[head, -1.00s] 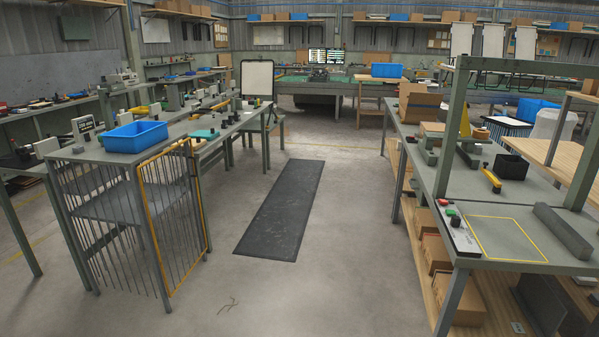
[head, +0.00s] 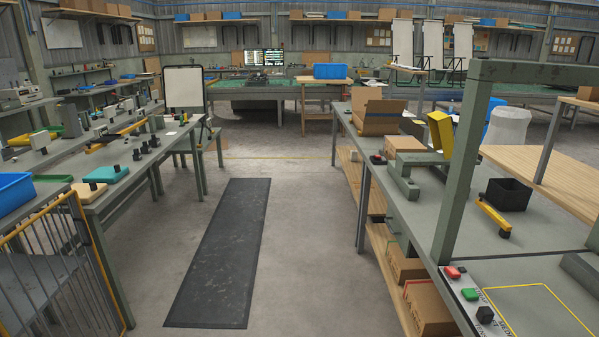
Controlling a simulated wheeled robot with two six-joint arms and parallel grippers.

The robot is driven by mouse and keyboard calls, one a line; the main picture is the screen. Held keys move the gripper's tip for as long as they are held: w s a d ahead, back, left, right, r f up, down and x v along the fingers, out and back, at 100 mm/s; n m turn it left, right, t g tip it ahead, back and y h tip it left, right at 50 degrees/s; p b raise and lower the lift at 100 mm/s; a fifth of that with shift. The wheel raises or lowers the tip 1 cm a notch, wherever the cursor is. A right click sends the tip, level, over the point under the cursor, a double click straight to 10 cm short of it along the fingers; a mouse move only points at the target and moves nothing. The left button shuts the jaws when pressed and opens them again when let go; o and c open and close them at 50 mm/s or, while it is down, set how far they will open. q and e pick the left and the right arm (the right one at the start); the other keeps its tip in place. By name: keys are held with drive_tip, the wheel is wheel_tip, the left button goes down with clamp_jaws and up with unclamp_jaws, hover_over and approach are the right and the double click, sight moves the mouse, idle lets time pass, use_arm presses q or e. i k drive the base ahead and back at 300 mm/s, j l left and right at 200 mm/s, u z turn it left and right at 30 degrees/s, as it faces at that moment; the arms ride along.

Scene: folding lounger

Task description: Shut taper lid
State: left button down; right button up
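A yellow panel (head: 440,132), which looks like the taper's lid, stands raised and tilted on the right bench. Below and left of it is a grey-green machine body (head: 403,178) with a low arm. The right bench's front post partly hides the panel's surroundings, so its hinge cannot be made out. Neither of my grippers is in view.
Cartons (head: 380,116) sit left of the panel on the right bench (head: 410,215). A black bin (head: 507,194) and a button panel (head: 470,295) are nearer. A dark floor mat (head: 222,250) lies in the open aisle.

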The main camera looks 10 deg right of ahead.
sight(442, 134)
drive_tip(key=i+z, duration=0.2)
drive_tip(key=i, duration=0.35)
drive_tip(key=i+j+z, duration=0.2)
drive_tip(key=i, duration=0.35)
drive_tip(key=i+j+z, duration=0.25)
drive_tip(key=i, duration=0.25)
